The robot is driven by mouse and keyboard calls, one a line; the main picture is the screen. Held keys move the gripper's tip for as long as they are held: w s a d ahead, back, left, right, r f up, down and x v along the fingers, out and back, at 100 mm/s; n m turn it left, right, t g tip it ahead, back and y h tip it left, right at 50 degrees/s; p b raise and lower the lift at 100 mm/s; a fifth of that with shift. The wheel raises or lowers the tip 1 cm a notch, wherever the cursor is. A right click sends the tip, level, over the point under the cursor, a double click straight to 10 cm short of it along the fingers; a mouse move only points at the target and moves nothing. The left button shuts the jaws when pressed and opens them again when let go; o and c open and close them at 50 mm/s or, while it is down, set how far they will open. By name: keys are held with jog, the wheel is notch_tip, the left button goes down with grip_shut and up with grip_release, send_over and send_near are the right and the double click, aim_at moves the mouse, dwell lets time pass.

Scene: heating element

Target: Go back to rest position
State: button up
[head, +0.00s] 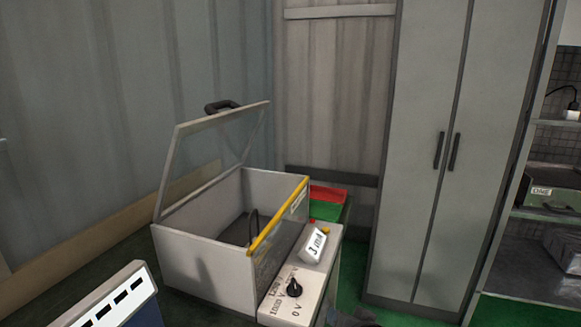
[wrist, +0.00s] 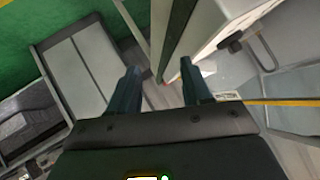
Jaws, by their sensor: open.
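My gripper (wrist: 157,82) shows in the wrist view with its two dark fingers apart and nothing between them. In the head view only a dark bit at the bottom edge, right of the control panel, may be part of my arm. The heating box (head: 205,270) stands on a dark table with its clear lid (head: 215,150) raised. A dark curved handle (head: 253,228) shows inside the box. The front panel (head: 290,295) carries a black knob (head: 294,288) and a small display (head: 314,245). In the wrist view the box's yellow edge (wrist: 285,102) is right of my gripper.
A tall grey cabinet (head: 425,150) with closed doors stands to the right. Shelves (head: 545,215) with equipment are at the far right. A blue and white device (head: 115,300) is at lower left. Red and green items (head: 328,198) lie behind the box. Green floor is open before the cabinet.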

jog(key=s+d+f+n+t, duration=0.1)
jog(key=s+d, duration=0.2)
jog(key=s, duration=0.7)
jog(key=s+d+f+h, duration=0.1)
jog(key=s+d+f, duration=0.1)
jog(key=s, duration=0.7)
jog(key=s+d+f+n+t, duration=0.1)
jog(key=s+d, duration=0.2)
jog(key=s, duration=0.7)
jog(key=s+d+r+n+t+h, duration=0.1)
jog(key=s+r+t, duration=0.1)
jog(key=s+r, duration=1.5)
jog(key=s, duration=0.4)
jog(key=shift+d+r+n, duration=0.15)
jog(key=shift+d+n, duration=0.1)
jog(key=shift+n, duration=0.15)
